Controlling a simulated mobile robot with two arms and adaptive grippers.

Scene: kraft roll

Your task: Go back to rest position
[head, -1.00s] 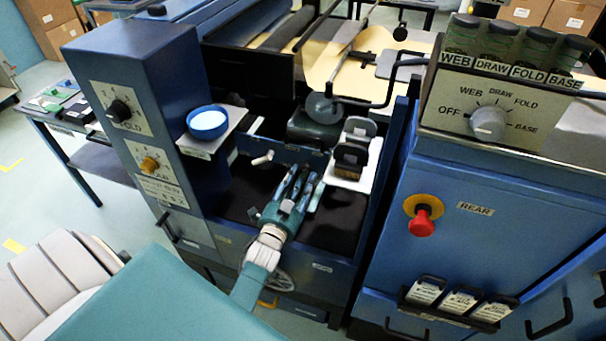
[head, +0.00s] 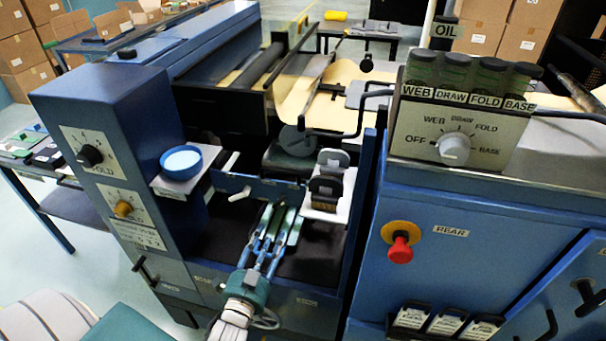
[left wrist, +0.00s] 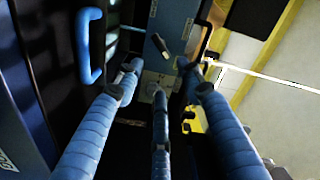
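My left gripper (head: 276,222) is in front of the blue machine, above its dark open bay (head: 325,238). Its blue fingers point away from me. In the left wrist view the fingers (left wrist: 160,85) are spread apart with nothing held between them. The rest position itself is not marked by anything I see. My right gripper is not in view.
A blue control column (head: 105,130) stands left of the gripper, with a shelf bearing a blue bowl (head: 181,162). A white tray with dark holders (head: 327,190) is beyond the fingers. A cabinet with a red button (head: 400,250) stands right. Floor shows at lower left.

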